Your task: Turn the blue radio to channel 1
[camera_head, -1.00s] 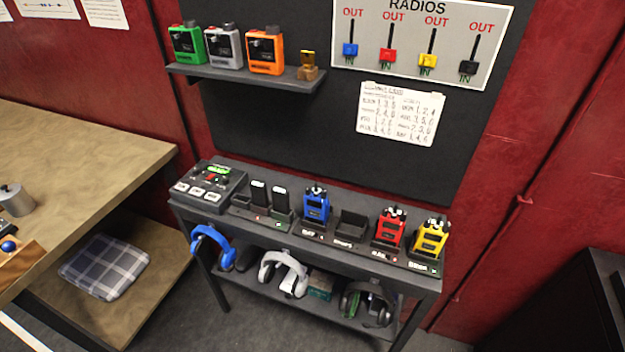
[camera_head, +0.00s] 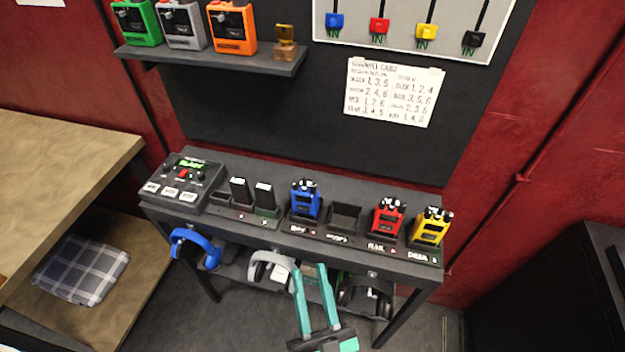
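The blue radio (camera_head: 305,200) stands upright in its charging dock on the dark bench, left of an empty dock. Its knobs show on top, but their setting is too small to read. My gripper (camera_head: 308,268) shows at the bottom middle, with two teal fingers spread apart and nothing between them. It is in front of and below the bench top, over the lower shelf's headphones, apart from the blue radio.
A red radio (camera_head: 386,217) and a yellow radio (camera_head: 430,229) stand in docks at right. A control box (camera_head: 182,182) and batteries (camera_head: 264,196) are at left. Blue headphones (camera_head: 207,246) hang at the bench's front. A wooden table (camera_head: 60,165) stands at left.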

